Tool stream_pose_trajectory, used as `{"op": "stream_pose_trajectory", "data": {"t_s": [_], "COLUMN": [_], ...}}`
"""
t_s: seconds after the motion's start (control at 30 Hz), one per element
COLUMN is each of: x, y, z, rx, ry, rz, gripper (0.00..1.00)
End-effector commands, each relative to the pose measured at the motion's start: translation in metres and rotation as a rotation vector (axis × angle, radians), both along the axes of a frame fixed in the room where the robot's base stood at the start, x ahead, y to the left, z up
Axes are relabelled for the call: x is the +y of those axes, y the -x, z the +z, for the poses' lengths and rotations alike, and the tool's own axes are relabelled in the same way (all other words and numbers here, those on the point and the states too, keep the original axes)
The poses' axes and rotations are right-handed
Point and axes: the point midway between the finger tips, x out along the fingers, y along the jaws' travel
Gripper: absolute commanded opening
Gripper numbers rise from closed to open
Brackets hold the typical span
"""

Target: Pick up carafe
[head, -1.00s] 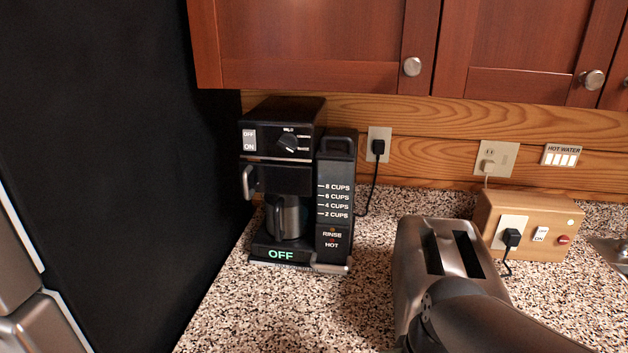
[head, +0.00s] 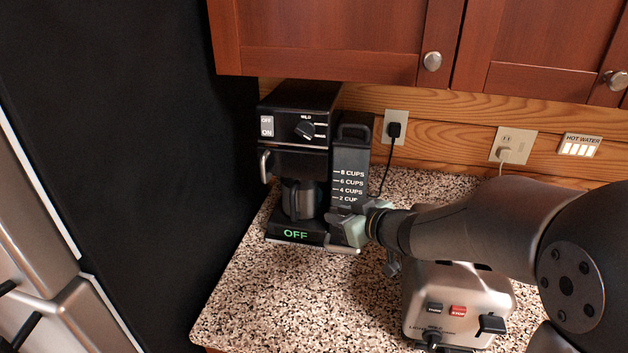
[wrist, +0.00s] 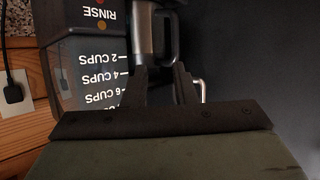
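The carafe (head: 302,198) is a metal pot with a dark handle, standing upright on the base of the black coffee maker (head: 292,150). In the wrist view, which is turned upside down, the carafe (wrist: 145,32) is at the top, its handle facing my gripper. My gripper (head: 340,224) is at the front right of the coffee maker, near the carafe. In the wrist view my gripper (wrist: 160,70) has its two dark fingers apart, with the handle's end near the gap between the tips. I cannot tell whether they touch it. Nothing is held.
A steel toaster (head: 455,305) stands on the speckled counter (head: 270,300) below my arm. Wooden cabinets (head: 330,40) hang above the coffee maker. A black plug and cord (head: 394,130) run behind it. A dark panel (head: 150,130) is to the left. The front left counter is clear.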

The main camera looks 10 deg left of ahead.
Motion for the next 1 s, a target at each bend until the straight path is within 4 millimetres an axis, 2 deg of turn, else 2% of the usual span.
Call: {"op": "stream_pose_trajectory", "data": {"t_s": [0.17,0.6,1.0], "x": [0.02,0.091,0.121], "y": [0.006,-0.039,-0.058], "z": [-0.009,-0.043,-0.058], "rx": [0.028,0.027,0.027], "ry": [-0.023,-0.023,-0.022], "rz": [0.094,0.095,0.095], "gripper": [0.25,0.25,0.25]}}
